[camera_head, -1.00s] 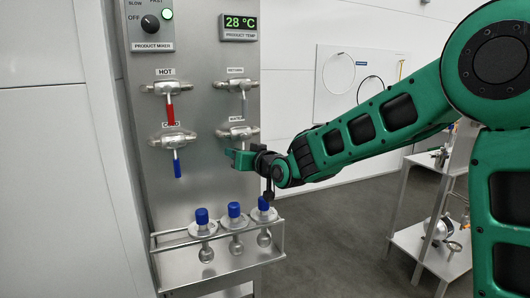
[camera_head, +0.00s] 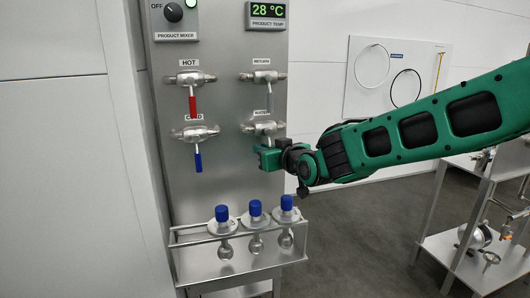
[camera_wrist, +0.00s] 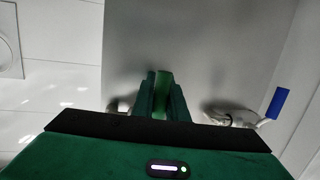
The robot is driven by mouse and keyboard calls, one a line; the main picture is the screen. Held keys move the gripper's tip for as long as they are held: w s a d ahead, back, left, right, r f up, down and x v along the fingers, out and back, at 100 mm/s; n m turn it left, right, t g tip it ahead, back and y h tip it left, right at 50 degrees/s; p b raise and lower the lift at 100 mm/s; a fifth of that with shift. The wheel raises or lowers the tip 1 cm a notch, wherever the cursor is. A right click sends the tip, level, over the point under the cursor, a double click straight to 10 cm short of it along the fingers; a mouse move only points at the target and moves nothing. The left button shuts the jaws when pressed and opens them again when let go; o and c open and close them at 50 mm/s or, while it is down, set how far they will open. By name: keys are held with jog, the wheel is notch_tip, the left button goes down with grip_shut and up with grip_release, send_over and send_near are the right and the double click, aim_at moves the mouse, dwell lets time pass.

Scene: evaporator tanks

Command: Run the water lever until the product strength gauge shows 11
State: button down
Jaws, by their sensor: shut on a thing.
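The water lever's valve (camera_head: 262,128), under a small label with blurred lettering, sits at the lower right of the valve group on the grey steel panel (camera_head: 228,100). My gripper (camera_head: 264,158) is just below this valve, and its body covers the handle in the head view. In the wrist view my green fingers (camera_wrist: 163,98) are closed together on a lighter green handle (camera_wrist: 163,85), against the grey panel. The product strength gauge is not in view.
The red hot lever (camera_head: 193,105) and blue cold lever (camera_head: 198,161) hang to the left; the blue one also shows in the wrist view (camera_wrist: 278,102). A return valve (camera_head: 262,77) is above. A rack (camera_head: 240,270) of blue-capped flasks stands below. The temperature display (camera_head: 267,11) reads 28 °C.

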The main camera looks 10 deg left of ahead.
jog(key=shift+d+f, duration=0.1)
jog(key=shift+d, duration=0.05)
jog(key=c, duration=1.7)
grip_release()
jog(key=shift+c, duration=0.2)
jog(key=shift+s, duration=0.1)
jog(key=v, duration=1)
jog(key=shift+s+d, duration=0.2)
jog(key=shift+d, duration=0.05)
